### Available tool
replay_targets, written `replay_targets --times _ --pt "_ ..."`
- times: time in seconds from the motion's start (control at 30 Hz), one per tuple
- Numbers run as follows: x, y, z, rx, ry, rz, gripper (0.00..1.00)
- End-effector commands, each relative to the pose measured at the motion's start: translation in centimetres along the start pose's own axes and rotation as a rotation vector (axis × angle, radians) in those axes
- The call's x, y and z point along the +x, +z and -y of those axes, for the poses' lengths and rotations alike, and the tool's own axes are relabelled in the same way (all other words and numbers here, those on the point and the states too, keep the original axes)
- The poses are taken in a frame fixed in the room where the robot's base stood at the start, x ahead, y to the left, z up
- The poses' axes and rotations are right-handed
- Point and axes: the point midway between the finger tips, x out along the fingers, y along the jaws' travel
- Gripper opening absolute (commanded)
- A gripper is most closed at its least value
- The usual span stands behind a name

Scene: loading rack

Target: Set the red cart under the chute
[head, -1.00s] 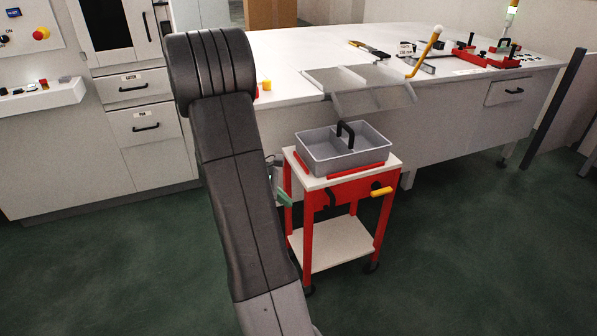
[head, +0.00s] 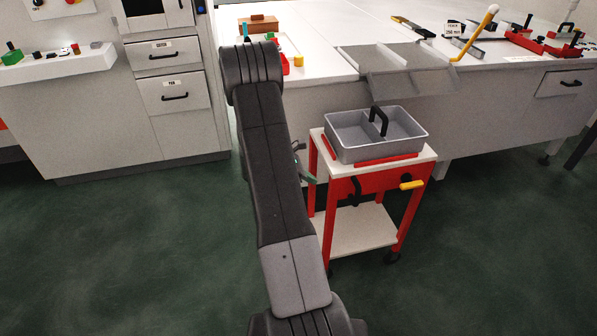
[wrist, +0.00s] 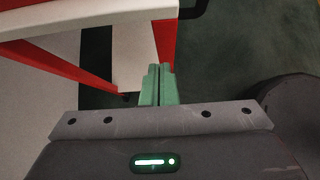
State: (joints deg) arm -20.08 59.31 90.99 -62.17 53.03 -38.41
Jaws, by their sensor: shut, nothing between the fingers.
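The red cart (head: 371,183) stands upright on the floor in front of the table, with a white top and a white lower shelf. A grey tray (head: 345,147) with a black handle sits on its top. A yellow handle (head: 411,185) sticks out of its front. The grey chute (head: 405,84) slopes off the table edge behind the cart and a little to its right. My gripper (head: 309,178) is beside the cart's left side, partly hidden by my arm. Its green fingers (wrist: 158,84) are shut and empty, near a red leg; contact cannot be told.
White drawers (head: 177,95) stand at the back left. The green floor is open left of my arm and at the front right.

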Motion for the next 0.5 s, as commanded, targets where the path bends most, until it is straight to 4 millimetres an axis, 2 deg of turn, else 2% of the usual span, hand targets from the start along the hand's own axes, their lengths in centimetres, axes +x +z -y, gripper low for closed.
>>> replay_targets --times 0.03,0.2,0.5 --pt "0.7 0.8 0.1 0.003 -0.003 0.001 0.0" --pt "2.1 2.3 0.0 0.003 -0.001 0.0 0.0" --pt "2.7 2.9 0.0 0.002 0.0 0.0 0.0"
